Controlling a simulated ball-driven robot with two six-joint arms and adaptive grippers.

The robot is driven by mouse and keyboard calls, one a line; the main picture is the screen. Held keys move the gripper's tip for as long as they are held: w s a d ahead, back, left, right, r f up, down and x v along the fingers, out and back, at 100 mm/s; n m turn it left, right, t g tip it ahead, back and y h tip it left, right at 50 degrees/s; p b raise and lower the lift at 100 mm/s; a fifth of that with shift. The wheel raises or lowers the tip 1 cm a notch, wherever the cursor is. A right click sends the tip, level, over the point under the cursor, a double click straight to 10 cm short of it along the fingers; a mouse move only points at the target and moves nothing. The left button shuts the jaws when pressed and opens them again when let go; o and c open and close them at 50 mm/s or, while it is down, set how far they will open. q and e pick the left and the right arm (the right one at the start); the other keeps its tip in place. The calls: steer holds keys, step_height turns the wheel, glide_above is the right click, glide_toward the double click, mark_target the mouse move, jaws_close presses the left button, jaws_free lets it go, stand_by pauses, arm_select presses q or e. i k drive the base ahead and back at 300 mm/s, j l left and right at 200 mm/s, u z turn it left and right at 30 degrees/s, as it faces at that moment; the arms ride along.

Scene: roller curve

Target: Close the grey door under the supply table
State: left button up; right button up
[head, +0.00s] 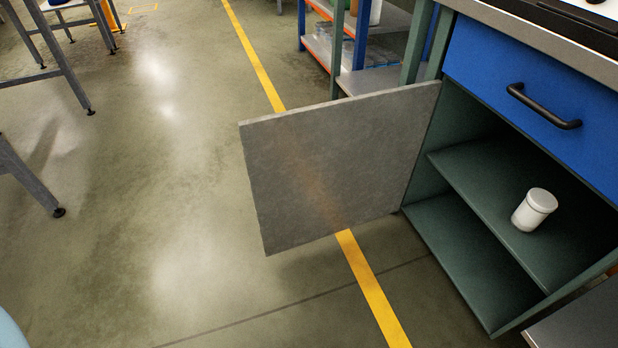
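The grey door (335,170) stands wide open in the head view. It is hinged at the left side of the cabinet under the supply table (455,9) and swings out to the left over the floor. The cabinet inside is dark green, with a middle shelf (490,205) and a lower floor. A white lidded jar (534,210) stands on the middle shelf. Neither of my grippers shows in this view.
A blue drawer (470,60) with a black handle (543,107) sits above the opening. A grey panel (585,318) shows at the lower right. An orange and blue rack (345,50) stands behind the door. Table legs (60,75) stand at the upper left. The floor (150,200) left of the door is clear.

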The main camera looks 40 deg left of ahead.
mark_target(315, 172)
steer(key=k+z, duration=0.15)
steer(key=z, duration=0.3)
steer(key=k+z, duration=0.15)
steer(key=z, duration=0.35)
steer(key=k+l+z, duration=0.15)
steer(key=z, duration=0.3)
steer(key=k+j, duration=0.1)
steer(key=j, duration=0.45)
steer(key=k+j, duration=0.1)
steer(key=j, duration=0.5)
steer(key=k+j+z, duration=0.1)
steer(key=j, duration=0.45)
steer(key=k+j, duration=0.1)
steer(key=j, duration=0.5)
steer(key=k+j, duration=0.1)
steer(key=j, duration=0.45)
steer(key=k+j+z, duration=0.1)
steer(key=j, duration=0.45)
steer(key=k+j, duration=0.15)
steer(key=j, duration=0.4)
steer(key=k+j, duration=0.15)
steer(key=j, duration=0.4)
